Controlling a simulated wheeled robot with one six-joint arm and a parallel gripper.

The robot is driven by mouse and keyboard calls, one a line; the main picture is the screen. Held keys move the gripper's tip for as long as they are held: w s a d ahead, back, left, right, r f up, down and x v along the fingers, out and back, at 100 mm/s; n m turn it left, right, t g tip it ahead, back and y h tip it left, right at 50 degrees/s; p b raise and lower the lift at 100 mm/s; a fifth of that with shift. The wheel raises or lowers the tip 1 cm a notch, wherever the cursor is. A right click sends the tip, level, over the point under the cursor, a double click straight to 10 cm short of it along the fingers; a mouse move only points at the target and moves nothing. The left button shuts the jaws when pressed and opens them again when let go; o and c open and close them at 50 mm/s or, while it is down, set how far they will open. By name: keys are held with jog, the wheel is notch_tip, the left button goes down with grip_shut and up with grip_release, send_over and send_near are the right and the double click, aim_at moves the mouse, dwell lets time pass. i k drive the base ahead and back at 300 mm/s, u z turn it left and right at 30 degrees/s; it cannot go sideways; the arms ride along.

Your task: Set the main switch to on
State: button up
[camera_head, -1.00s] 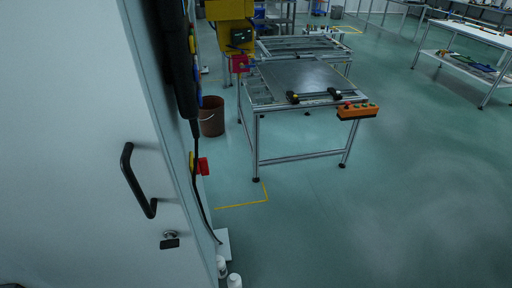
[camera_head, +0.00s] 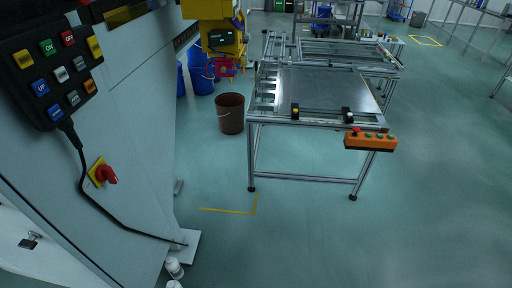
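A red rotary switch (camera_head: 106,174) on a yellow plate sits on the side of the grey-white cabinet (camera_head: 140,120) at left. It is the only rotary switch I see, so it looks like the main switch. Its red handle sticks out from the plate. I cannot read any on or off marking, and its setting is unclear. My gripper is not in view, and nothing touches the switch.
A black button panel (camera_head: 52,68) hangs above the switch, and its black cable (camera_head: 86,190) runs down beside it. A metal-framed table (camera_head: 318,95) with an orange button box (camera_head: 370,142) stands right. A brown bucket (camera_head: 231,118) stands behind. Open floor lies right.

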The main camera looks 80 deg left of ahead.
aim_at(104, 173)
jog(key=u, duration=2.95)
jog(key=k, duration=1.25)
jog(key=z, duration=1.3)
jog(key=i, duration=1.3)
jog(key=u, duration=0.65)
jog(key=i, duration=0.65)
jog(key=u, duration=0.7)
